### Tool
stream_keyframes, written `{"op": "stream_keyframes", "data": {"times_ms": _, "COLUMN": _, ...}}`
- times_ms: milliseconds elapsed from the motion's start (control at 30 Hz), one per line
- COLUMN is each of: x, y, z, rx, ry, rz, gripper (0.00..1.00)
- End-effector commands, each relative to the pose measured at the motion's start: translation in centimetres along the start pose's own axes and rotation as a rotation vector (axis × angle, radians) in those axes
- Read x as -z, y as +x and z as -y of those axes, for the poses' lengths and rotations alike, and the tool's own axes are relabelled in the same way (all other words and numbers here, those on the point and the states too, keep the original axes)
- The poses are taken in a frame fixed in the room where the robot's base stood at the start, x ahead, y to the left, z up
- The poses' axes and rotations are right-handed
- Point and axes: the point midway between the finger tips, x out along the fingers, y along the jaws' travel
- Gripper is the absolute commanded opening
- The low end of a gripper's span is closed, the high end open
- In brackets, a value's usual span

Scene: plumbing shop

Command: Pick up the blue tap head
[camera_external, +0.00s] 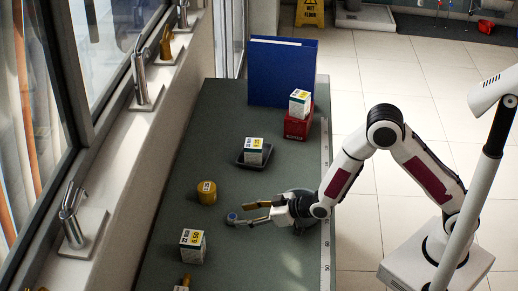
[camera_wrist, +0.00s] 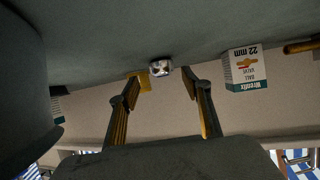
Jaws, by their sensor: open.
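The blue tap head (camera_external: 232,217) is small and sits on the grey bench top (camera_external: 225,155), just left of my fingertips in the external view. My gripper (camera_external: 249,213) is low over the bench, reaching left, with its two fingers spread. In the wrist view a small silvery piece (camera_wrist: 161,68), apparently the tap head, shows just beyond and between the open fingertips (camera_wrist: 161,84). Its blue colour is not clear there. Nothing is seen held between the fingers.
A yellow cylinder (camera_external: 207,192) stands beyond the tap head. A white valve box (camera_external: 192,246) stands nearer the camera; a valve box also shows in the wrist view (camera_wrist: 244,69). A dark tray (camera_external: 241,160), red box (camera_external: 298,124) and blue binder (camera_external: 282,72) are farther back.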

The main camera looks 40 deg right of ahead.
Motion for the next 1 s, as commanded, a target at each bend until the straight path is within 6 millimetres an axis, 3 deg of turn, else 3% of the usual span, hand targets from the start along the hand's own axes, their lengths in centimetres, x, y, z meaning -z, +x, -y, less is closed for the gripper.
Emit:
{"op": "stream_keyframes", "data": {"times_ms": 233, "x": 0.1, "y": 1.0, "z": 0.1, "rx": 0.000, "ry": 0.000, "rz": 0.000, "gripper": 0.48}}
{"op": "stream_keyframes", "data": {"times_ms": 700, "x": 0.4, "y": 4.8, "z": 0.4, "rx": 0.000, "ry": 0.000, "rz": 0.001, "gripper": 0.48}}
{"op": "stream_keyframes", "data": {"times_ms": 1000, "x": 0.3, "y": 5.2, "z": 0.4, "rx": 0.000, "ry": 0.000, "rz": 0.001, "gripper": 0.48}}
